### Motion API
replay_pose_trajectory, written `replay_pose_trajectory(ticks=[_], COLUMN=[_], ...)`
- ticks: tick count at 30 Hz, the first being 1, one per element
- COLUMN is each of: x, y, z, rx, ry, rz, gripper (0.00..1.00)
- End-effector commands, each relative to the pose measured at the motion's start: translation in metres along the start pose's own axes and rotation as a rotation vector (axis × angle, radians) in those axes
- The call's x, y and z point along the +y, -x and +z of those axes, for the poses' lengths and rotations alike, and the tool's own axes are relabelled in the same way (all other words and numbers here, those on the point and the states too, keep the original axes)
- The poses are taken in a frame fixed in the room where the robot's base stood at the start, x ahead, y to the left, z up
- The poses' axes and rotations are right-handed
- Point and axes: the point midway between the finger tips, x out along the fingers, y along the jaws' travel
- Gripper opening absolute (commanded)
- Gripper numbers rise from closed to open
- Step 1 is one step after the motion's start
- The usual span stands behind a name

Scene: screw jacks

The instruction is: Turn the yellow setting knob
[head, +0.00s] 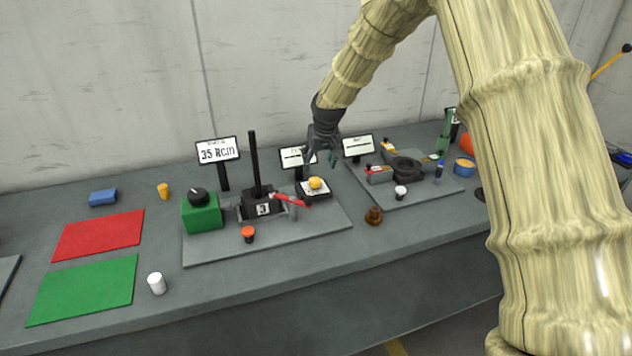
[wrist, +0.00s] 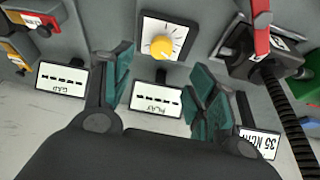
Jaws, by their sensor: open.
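The yellow setting knob (head: 315,183) sits on a small dark box with a white dial plate, on a grey base plate (head: 215,248). In the wrist view the yellow knob (wrist: 161,47) shows at the top middle, on its dial plate (wrist: 152,26) with tick marks. My gripper (head: 322,158) is above and behind the knob, near the small display signs. In the wrist view my gripper (wrist: 158,85) has its teal-padded fingers spread apart with nothing between them. The knob lies beyond the fingertips, apart from them.
A small sign (wrist: 157,98) stands behind the knob, under my open fingers. The black jack (head: 262,203) with its red lever (head: 290,200) is left of the knob. A green box (head: 201,212) with a black knob stands farther left. A second station (head: 405,168) is at right.

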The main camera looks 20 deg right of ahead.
Motion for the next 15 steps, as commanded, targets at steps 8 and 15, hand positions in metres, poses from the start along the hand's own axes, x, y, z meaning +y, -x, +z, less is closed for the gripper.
replay_pose_trajectory(ticks=[8,15], x=[0.000,0.002], y=[-0.026,-0.053], z=[0.000,0.000], rx=[-0.002,-0.002], ry=[0.001,-0.001], rz=[0.000,0.001], gripper=[0.58,0.58])
